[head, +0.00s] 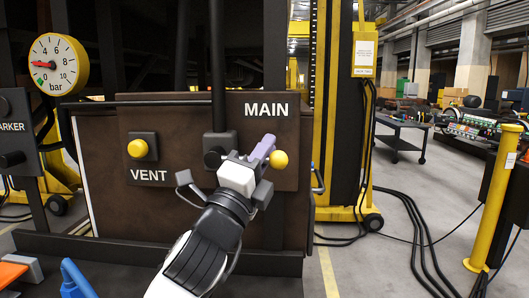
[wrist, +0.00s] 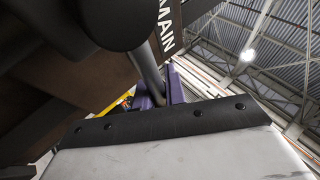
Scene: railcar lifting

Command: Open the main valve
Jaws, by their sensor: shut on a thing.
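The main valve's dark body (head: 214,158) sits on the brown panel under the white MAIN label (head: 266,110). Its lever ends in a yellow knob (head: 279,159) to the right of the body, so the lever lies roughly level. My gripper (head: 264,148), with purple fingers, is shut on the lever just left of the knob. My white and black hand hides most of the lever in the head view. In the wrist view the grey lever bar (wrist: 150,72) runs in between the purple fingers (wrist: 160,97), and the MAIN label shows above it.
A yellow VENT button (head: 138,148) is left of the valve. A round gauge (head: 58,64) at upper left has its red needle pointing left. A yellow post (head: 322,90) stands right of the panel. Cables lie on the floor, which is otherwise fairly open at right.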

